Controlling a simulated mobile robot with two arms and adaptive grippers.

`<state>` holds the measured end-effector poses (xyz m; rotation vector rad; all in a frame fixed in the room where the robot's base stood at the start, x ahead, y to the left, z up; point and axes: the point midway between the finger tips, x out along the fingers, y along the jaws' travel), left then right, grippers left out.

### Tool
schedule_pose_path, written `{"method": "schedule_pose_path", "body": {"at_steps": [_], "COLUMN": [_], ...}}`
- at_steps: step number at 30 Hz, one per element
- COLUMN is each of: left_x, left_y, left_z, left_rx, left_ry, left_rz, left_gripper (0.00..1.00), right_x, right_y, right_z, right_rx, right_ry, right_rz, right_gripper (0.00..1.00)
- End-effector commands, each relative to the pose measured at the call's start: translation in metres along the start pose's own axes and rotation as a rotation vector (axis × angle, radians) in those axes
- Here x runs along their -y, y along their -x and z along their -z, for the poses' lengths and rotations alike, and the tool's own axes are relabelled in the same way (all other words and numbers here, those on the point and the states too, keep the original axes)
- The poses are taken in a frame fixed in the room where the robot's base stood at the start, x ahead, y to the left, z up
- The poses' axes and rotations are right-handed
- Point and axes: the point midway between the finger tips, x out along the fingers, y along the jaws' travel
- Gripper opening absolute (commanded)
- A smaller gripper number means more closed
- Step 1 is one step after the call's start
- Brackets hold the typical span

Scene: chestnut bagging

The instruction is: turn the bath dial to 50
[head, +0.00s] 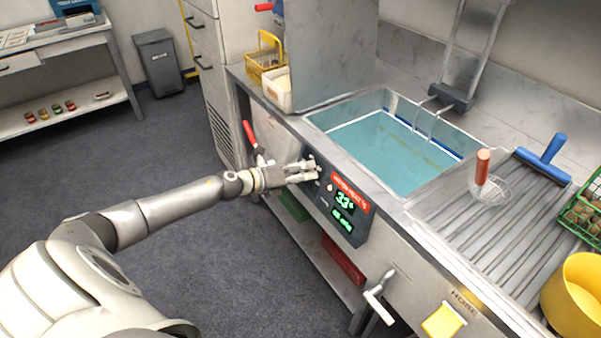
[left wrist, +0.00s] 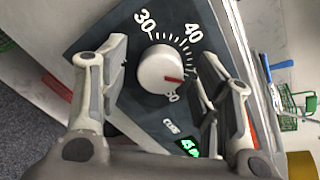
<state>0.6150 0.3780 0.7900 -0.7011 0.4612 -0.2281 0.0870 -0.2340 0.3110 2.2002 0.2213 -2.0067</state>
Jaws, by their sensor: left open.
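The bath dial (left wrist: 160,66) is a round white knob with a red pointer mark on a dark panel (left wrist: 97,62). The numbers 30 and 40 show on its scale. The red mark points right, past 40; the number below the knob is partly covered. My left gripper (left wrist: 166,58) is open, its fingers on either side of the dial; I cannot tell if they touch it. In the head view my left gripper (head: 314,171) is at the control panel (head: 357,224) and hides the dial. The green display (head: 345,201) seems to read about 33. My right gripper is not in view.
The water bath (head: 395,145) lies behind the panel. A lever handle (head: 378,291) and a yellow block (head: 443,320) are on the counter front at right.

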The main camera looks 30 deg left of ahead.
Motion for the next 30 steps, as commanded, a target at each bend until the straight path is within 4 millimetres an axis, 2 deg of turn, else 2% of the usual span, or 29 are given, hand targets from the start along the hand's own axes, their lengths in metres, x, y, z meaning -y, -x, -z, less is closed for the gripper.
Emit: {"method": "schedule_pose_path", "body": {"at_steps": [8,30], "left_x": [-0.001,-0.001], "left_y": [0.008,0.086], "left_z": [0.001,0.001], "left_rx": [-0.001,-0.002], "left_ry": [0.001,0.001], "left_rz": [-0.001,-0.002], "left_gripper": [0.58,0.58], "right_x": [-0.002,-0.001], "right_y": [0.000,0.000], "right_z": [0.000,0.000], "right_rx": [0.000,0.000], "right_ry": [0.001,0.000], "right_rz": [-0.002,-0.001], "right_gripper": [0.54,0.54]}}
